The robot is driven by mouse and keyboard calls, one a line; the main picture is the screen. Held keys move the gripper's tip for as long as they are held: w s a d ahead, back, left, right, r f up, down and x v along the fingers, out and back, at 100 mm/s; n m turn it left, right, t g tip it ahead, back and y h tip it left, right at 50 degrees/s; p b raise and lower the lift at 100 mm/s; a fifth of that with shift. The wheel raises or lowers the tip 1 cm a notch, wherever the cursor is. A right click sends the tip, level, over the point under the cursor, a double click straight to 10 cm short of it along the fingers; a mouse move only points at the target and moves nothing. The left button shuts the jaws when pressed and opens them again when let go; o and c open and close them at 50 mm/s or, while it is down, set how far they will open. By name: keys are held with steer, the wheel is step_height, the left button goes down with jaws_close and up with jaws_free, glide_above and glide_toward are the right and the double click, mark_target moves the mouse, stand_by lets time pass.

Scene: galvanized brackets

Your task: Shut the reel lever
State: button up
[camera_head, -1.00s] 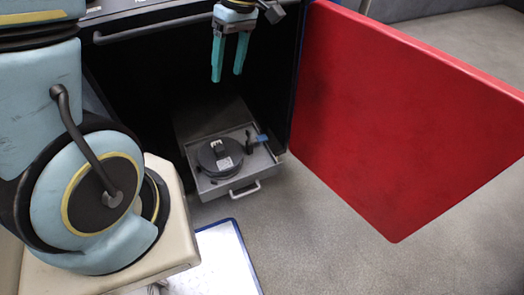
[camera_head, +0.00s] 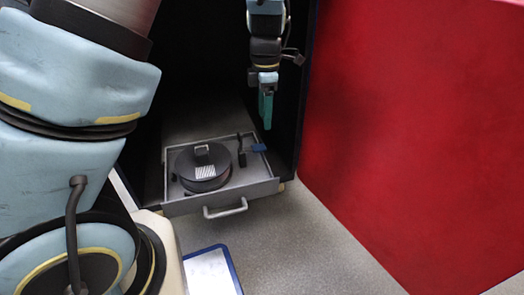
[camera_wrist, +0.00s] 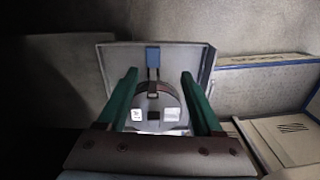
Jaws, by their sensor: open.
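The reel (camera_head: 203,167) is a dark round disc lying in an open grey drawer (camera_head: 240,187) low in the dark cabinet. The lever is a black upright piece (camera_head: 241,150) with a blue tab (camera_head: 259,148) at the drawer's right back. In the wrist view the blue tab (camera_wrist: 153,57) shows beyond the reel (camera_wrist: 155,98), between my fingers. My gripper (camera_head: 266,110) is above the drawer's right back side, near the blue tab in the picture but apart from it. Its teal fingers (camera_wrist: 158,80) are spread with nothing between them.
A red cabinet door (camera_head: 400,130) stands open on the right. The drawer has a front handle (camera_head: 225,208). A blue-edged white panel (camera_head: 210,272) lies on the grey floor in front. The cabinet's right wall (camera_head: 300,120) is close beside my gripper.

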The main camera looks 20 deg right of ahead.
mark_target(259, 146)
steer(key=shift+n, duration=0.5)
steer(key=f+b, duration=0.1)
steer(key=f, duration=0.2)
steer(key=f+b, duration=0.2)
steer(key=f, duration=0.2)
steer(key=w+a+f+b, duration=0.1)
steer(key=f, duration=0.2)
steer(key=shift+w+f+b, duration=0.1)
steer(key=shift+f+b, duration=0.1)
steer(key=shift+b, duration=0.1)
steer(key=shift+c, duration=0.3)
jaws_close()
stand_by(0.3)
